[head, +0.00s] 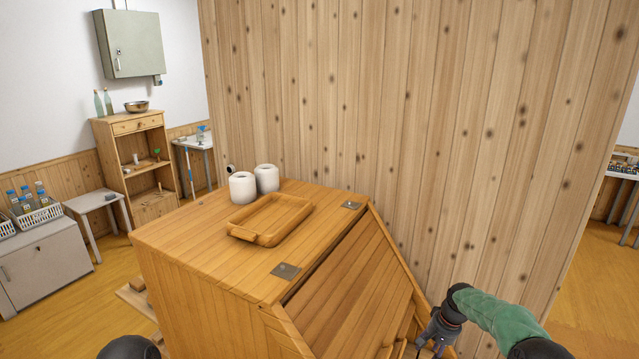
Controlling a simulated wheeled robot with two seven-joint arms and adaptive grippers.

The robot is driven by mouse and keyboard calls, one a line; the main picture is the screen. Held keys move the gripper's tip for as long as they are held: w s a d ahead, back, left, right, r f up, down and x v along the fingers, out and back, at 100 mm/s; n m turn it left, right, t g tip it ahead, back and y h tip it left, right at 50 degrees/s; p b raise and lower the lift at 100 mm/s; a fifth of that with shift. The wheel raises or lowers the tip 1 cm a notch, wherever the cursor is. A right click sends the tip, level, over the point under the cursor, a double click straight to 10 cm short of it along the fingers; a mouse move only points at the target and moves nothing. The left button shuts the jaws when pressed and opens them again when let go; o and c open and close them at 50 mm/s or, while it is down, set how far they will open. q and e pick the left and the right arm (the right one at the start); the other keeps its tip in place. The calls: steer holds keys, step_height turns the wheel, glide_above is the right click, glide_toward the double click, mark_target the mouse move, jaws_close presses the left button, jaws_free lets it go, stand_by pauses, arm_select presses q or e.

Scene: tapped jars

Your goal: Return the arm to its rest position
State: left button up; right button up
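My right arm with its green sleeve comes in from the lower right. Its dark gripper (436,343) is at the lower right edge of a wooden bin (200,290) with a slanted front lid (350,285). The fingers are small and partly cut off by the picture's lower edge, so I cannot tell whether they are open, shut or touching the bin. My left gripper is not in view; only a dark rounded part of mine shows at the bottom left. A wooden tray (235,232) and two white jars (242,188) (267,178) stand on the bin's flat top.
A tall wood-plank wall (420,120) rises right behind the bin. At the left are a shelf unit (126,170), a small white table (95,200), a grey cabinet (45,265) with bottle baskets, and a wall box (130,45). Open floor (590,300) lies at the right.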

steer(key=s+a+f+n+y, duration=0.1)
steer(key=s+a+f, duration=0.55)
steer(key=f, duration=0.25)
steer(key=s+a+f+y, duration=0.1)
steer(key=s+a+f, duration=0.5)
steer(key=s+f, duration=0.15)
steer(key=s+a+f, duration=0.1)
steer(key=s+a, duration=0.2)
steer(key=s, duration=0.5)
steer(key=s+a+f+n+g, duration=0.1)
steer(key=s+a+f, duration=0.15)
steer(key=s, duration=0.55)
steer(key=s+a+f, duration=0.1)
steer(key=s+a, duration=0.3)
steer(key=s, duration=0.4)
arm_select(q)
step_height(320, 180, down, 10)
steer(key=b, duration=1)
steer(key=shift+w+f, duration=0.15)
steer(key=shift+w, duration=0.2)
arm_select(e)
step_height(320, 180, down, 8)
steer(key=w+a+n, duration=0.1)
steer(key=w, duration=0.1)
steer(key=shift+r, duration=0.15)
